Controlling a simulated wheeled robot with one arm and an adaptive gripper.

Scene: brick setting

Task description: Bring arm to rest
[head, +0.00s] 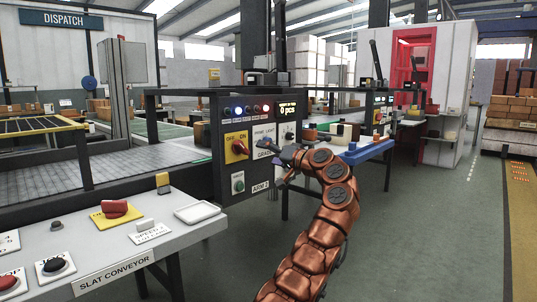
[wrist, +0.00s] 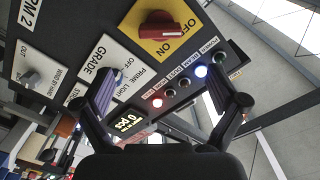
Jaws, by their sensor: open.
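My copper-coloured arm (head: 325,225) reaches up from the bottom of the head view and bends left at its top. My gripper (head: 282,163) is in front of the right side of a dark control panel (head: 228,185). In the wrist view my gripper (wrist: 160,90) is open, its two fingers wide apart with nothing between them. The panel fills much of that view, tilted, with a red rotary switch (wrist: 160,31) on a yellow OFF/ON plate beyond the fingers. I cannot tell whether the fingers touch the panel.
A white slat conveyor console (head: 110,245) with knobs and buttons stands at the front left. Green floor (head: 430,240) is open on the right, beside a yellow-edged strip (head: 520,200).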

